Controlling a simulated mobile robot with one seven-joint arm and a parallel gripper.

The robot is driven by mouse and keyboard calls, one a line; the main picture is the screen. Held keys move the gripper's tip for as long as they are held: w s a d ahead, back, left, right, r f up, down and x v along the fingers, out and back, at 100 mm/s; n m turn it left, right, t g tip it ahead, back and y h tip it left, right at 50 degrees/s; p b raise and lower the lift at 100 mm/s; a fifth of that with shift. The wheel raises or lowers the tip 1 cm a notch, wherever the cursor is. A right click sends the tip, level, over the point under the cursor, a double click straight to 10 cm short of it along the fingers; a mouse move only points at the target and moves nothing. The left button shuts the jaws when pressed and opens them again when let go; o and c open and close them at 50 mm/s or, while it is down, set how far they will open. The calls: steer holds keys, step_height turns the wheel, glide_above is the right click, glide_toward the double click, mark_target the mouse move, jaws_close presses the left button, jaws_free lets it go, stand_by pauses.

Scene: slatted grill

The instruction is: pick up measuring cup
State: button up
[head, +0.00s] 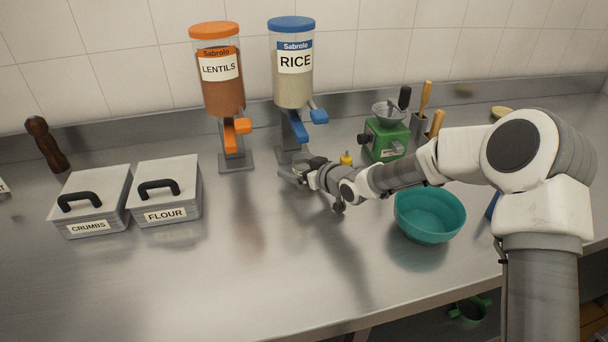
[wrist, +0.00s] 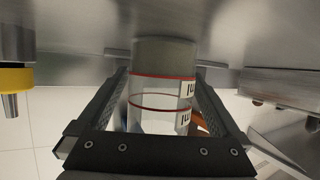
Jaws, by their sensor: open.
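The measuring cup (wrist: 160,95) is a clear cylinder with red lines and black markings, and its upper part in the wrist view looks grey. It sits between the two fingers of my open gripper (wrist: 162,80), with one finger on each side. I cannot tell whether the fingers touch it. In the head view my gripper (head: 294,173) is low over the counter, at the foot of the rice dispenser (head: 292,75). There the cup is too small and covered to make out clearly.
The lentils dispenser (head: 222,85) stands left of the rice one. A yellow-capped bottle (head: 346,158) and a green grinder (head: 386,138) are close to my arm. A teal bowl (head: 429,222) stands to the right. The flour box (head: 166,190) is at left; the counter's front middle is clear.

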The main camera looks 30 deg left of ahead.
mark_target(299, 157)
steer(key=shift+w+a+f, duration=0.1)
steer(key=shift+w+a, duration=0.05)
steer(key=shift+a, duration=0.15)
steer(key=shift+c, duration=0.2)
steer(key=c, duration=1.5)
steer(key=shift+r, duration=0.65)
steer(key=shift+c, duration=0.2)
step_height(299, 157, up, 2)
steer(key=shift+r+p, duration=0.15)
steer(key=shift+p, duration=0.15)
steer(key=s+d, duration=0.2)
steer(key=d, duration=0.3)
steer(key=s+d, duration=0.3)
steer(key=d, duration=0.2)
steer(key=s+d, duration=0.3)
steer(key=d, duration=0.3)
steer(key=shift+s+p, duration=0.15)
steer(key=shift+p, duration=0.15)
